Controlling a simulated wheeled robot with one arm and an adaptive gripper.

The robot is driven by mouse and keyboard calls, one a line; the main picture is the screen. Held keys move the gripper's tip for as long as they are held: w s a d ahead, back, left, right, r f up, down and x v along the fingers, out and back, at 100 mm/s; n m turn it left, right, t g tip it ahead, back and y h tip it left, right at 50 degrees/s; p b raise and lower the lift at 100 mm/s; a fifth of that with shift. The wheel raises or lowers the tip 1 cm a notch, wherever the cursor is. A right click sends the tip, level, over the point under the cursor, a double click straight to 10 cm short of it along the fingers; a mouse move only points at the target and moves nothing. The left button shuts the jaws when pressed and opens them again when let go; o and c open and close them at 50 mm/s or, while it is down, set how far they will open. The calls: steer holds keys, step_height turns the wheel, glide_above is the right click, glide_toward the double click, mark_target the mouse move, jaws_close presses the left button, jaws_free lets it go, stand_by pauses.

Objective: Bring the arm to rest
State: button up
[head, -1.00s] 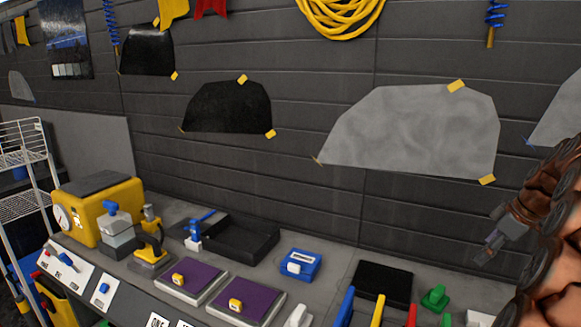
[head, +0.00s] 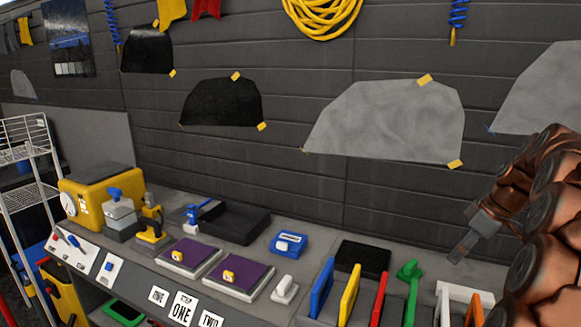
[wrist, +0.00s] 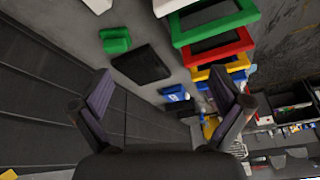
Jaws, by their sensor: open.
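My gripper (head: 461,251) is at the right in the head view, at the end of my copper-coloured arm. It hangs in the air over the back right of the grey workbench (head: 335,228), close to the dark slatted wall. In the wrist view my gripper (wrist: 166,105) shows two fingers spread wide apart. Nothing is between them, so it is open and empty. Beyond the fingers, the wrist view shows a black pad (wrist: 142,65) and a green tool (wrist: 115,40) on the bench, apart from the fingers.
Coloured frames, among them a blue one (head: 321,290) and a red one (head: 376,298), stand on the bench. Two purple pads (head: 238,274), a black tray (head: 235,223) and a yellow machine (head: 100,195) are further left. A grey window template (head: 390,122) hangs on the wall.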

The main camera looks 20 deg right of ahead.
steer(key=s+a+f+m+g+b, duration=0.1)
steer(key=s+a+f+g, duration=0.15)
steer(key=a, duration=1.05)
steer(key=s+a+f+m+g+b, duration=0.1)
steer(key=s+a+f+b, duration=0.15)
steer(key=a, duration=1.05)
steer(key=s+a+f+m, duration=0.1)
steer(key=s+a+f, duration=0.2)
steer(key=s, duration=0.3)
steer(key=s+a+f+m+g+h+b, duration=0.1)
steer(key=s+a+f, duration=0.2)
steer(key=s, duration=0.4)
steer(key=s+a+f+m+h+b, duration=0.1)
steer(key=s+a+f, duration=0.3)
steer(key=s, duration=0.3)
steer(key=shift+s+a+g, duration=0.15)
steer(key=shift+a+g, duration=0.1)
steer(key=shift+g, duration=0.1)
